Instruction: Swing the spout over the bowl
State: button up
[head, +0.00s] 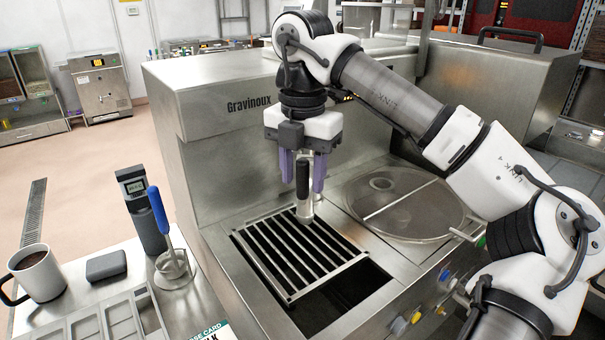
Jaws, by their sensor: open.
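The spout (304,209) is a short metal tube with a black grip. It hangs upright above the slatted grate at the front of the Gravinoux machine, left of the bowl. My gripper (303,188) points down from above, with one purple finger on each side of the black grip. The fingers are open; I cannot tell whether either touches the grip. The bowl (385,185) is the round well in the deck to the right, apparently under a see-through cover with a bar across it. The spout's upper end is hidden behind my gripper.
The grate (300,252) lies over a dark opening. A left-hand bench carries a coffee mug (37,272), a grey block (106,265), a dark handheld device (146,215), a blue-handled tool (159,210) and a mould tray (95,325). The machine's housing (225,130) stands close behind my gripper.

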jog(key=shift+f, duration=0.4)
jog(key=shift+c, duration=0.2)
grip_shut()
jog(key=shift+d, duration=0.15)
